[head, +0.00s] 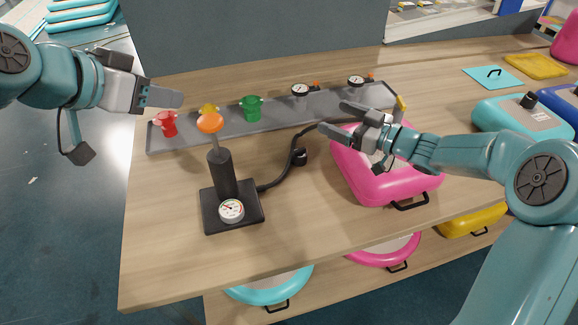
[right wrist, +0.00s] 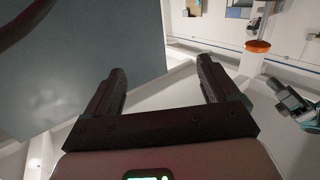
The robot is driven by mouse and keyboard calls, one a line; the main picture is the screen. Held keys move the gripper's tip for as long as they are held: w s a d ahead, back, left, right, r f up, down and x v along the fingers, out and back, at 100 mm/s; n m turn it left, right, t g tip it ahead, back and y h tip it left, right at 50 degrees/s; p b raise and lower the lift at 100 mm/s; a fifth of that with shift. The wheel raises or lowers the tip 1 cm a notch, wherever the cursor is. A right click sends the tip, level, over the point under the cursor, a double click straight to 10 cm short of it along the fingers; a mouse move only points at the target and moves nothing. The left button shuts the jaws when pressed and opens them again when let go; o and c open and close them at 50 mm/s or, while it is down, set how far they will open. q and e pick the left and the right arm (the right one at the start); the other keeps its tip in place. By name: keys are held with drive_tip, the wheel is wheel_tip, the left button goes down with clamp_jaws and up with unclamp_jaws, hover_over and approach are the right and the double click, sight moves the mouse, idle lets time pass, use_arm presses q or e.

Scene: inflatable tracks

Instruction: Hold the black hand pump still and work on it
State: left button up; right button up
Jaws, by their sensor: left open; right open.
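The black hand pump (head: 224,178) stands upright on the wooden bench in the head view. It has a square black base, a round white gauge at the front and an orange knob (head: 210,122) on its rod. A black hose (head: 285,180) runs from its base to the right. My left gripper (head: 160,97) is open and empty, up and to the left of the knob. My right gripper (head: 338,118) is open and empty, right of the pump and above the pink inflatable. The right wrist view shows its two fingers (right wrist: 165,92) apart, with nothing between them.
A grey tray (head: 190,140) behind the pump holds red, yellow and green pieces and two gauges (head: 300,91). A pink inflatable (head: 375,180) lies on the right under my right arm. The bench front is clear. More inflatables sit below its front edge.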

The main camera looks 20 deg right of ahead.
sight(234, 176)
drive_tip(key=s+a+f+n+g+y, duration=0.1)
drive_tip(key=s+a+f+n+g, duration=0.2)
drive_tip(key=a, duration=0.5)
drive_tip(key=s+a+f+n+g+y, duration=0.1)
drive_tip(key=s+a+f+n+g, duration=0.1)
drive_tip(key=a+f+g, duration=0.4)
drive_tip(key=shift+t, duration=0.6)
drive_tip(key=x, duration=0.5)
drive_tip(key=r+x, duration=0.1)
drive_tip(key=x, duration=0.4)
drive_tip(key=a+r+x, duration=0.1)
drive_tip(key=x, duration=0.4)
drive_tip(key=shift+w+a+f, duration=0.1)
drive_tip(key=shift+w+a, duration=0.1)
drive_tip(key=shift+a, duration=0.1)
clamp_jaws()
